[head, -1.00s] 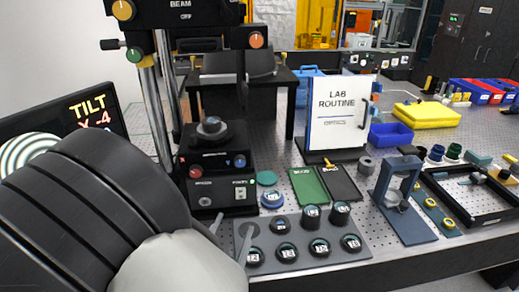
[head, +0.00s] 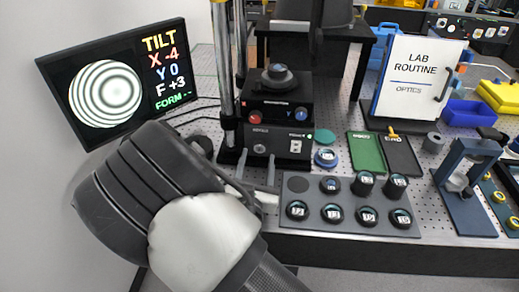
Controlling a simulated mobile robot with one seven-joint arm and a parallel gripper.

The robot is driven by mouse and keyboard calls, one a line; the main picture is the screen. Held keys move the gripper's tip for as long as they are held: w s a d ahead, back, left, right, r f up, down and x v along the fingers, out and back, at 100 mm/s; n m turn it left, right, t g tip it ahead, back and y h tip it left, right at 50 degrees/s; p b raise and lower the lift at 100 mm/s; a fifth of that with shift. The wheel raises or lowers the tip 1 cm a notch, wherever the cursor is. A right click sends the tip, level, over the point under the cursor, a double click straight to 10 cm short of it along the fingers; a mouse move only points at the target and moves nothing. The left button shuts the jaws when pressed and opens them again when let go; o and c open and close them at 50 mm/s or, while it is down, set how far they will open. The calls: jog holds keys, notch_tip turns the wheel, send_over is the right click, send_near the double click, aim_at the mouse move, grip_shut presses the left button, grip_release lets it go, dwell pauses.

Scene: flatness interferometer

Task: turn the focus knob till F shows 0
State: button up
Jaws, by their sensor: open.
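The monitor (head: 105,85) at the upper left shows TILT, X -4, Y 0, F +3 and FORM with dashes, beside a round pattern of rings. The black interferometer base (head: 275,110) stands right of it, with a red knob (head: 255,117) and a blue knob (head: 301,114) on its front. A dark round piece (head: 277,73) sits on top. I cannot make out which knob is the focus knob; the upper part of the instrument is out of view. My gripper (head: 256,170) is open and empty, with its two grey fingers in front of the base.
A grey holder (head: 345,222) with several round labelled pieces lies right of my gripper. A blue-rimmed round piece (head: 326,158), green and black mats, a lab routine board (head: 415,80) and a blue stand (head: 468,185) are farther right.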

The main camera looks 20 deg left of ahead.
aim_at(260, 149)
jog(key=shift+x, duration=2.25)
jog(key=shift+c, duration=0.2)
jog(key=c, duration=1)
